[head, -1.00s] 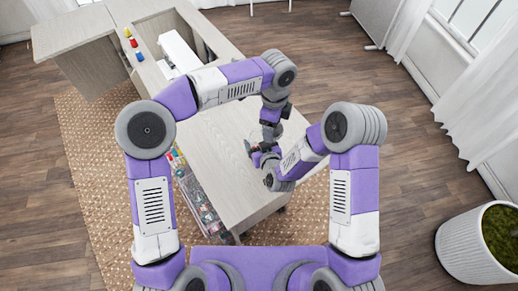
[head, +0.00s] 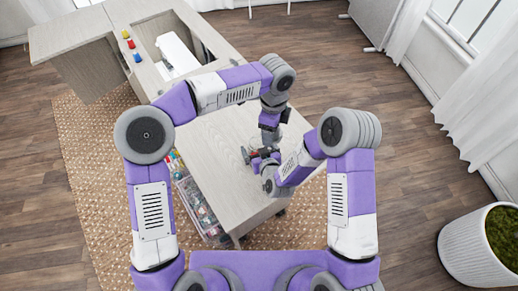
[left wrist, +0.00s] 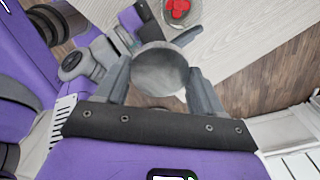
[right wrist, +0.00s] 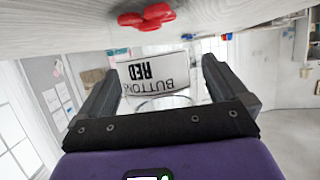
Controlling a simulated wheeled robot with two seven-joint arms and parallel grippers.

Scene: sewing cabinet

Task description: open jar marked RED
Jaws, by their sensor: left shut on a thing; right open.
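A clear glass jar with a white label (right wrist: 155,75) reading RED and BUTTON shows upside down in the right wrist view. Red buttons (right wrist: 146,17) lie by the table surface there. Red buttons in clear glass also show at the top of the left wrist view (left wrist: 178,10). My right gripper (head: 256,157) is open, its fingers on both sides of the jar in its wrist view; contact cannot be told. My left gripper (head: 268,147) is shut on a round grey lid (left wrist: 160,70), apart from the buttons in its view. The arms mostly hide the jar in the head view.
The pale wooden tabletop (head: 222,150) is mostly bare. A white sewing machine (head: 178,55) sits in the cabinet behind, with small coloured spools (head: 131,44) on its left. A clear bin of supplies (head: 200,208) hangs at the table's left side.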

